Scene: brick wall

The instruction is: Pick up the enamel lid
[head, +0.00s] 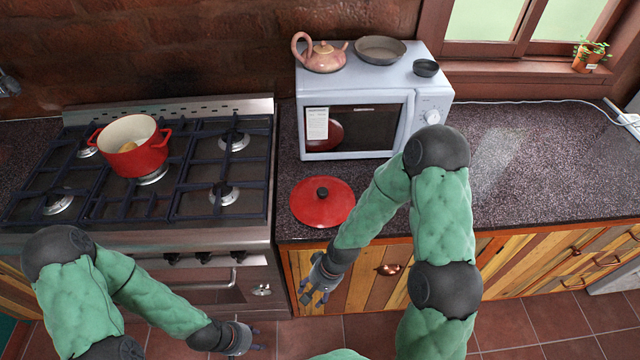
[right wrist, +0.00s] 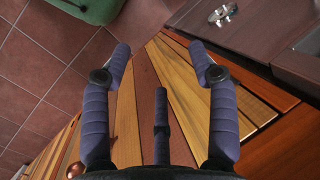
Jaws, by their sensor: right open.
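The enamel lid (head: 325,210) is red and round with a black knob. It lies flat, knob up, on the dark counter in front of the microwave, near the front edge. My right gripper (head: 313,296) is below and in front of the counter edge, nearer to me than the lid. In the right wrist view my right gripper (right wrist: 161,62) has its fingers spread with nothing between them, over the wooden cabinet front. The lid is not in that view. My left gripper (head: 254,338) hangs low in front of the oven, empty, its small fingertips apart.
A red pot (head: 148,160) stands on the gas stove (head: 200,215). A microwave (head: 358,118) behind the lid carries a pink teapot (head: 325,60), a pan (head: 381,48) and a small dark bowl (head: 426,68). The counter (head: 540,165) to the right is clear.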

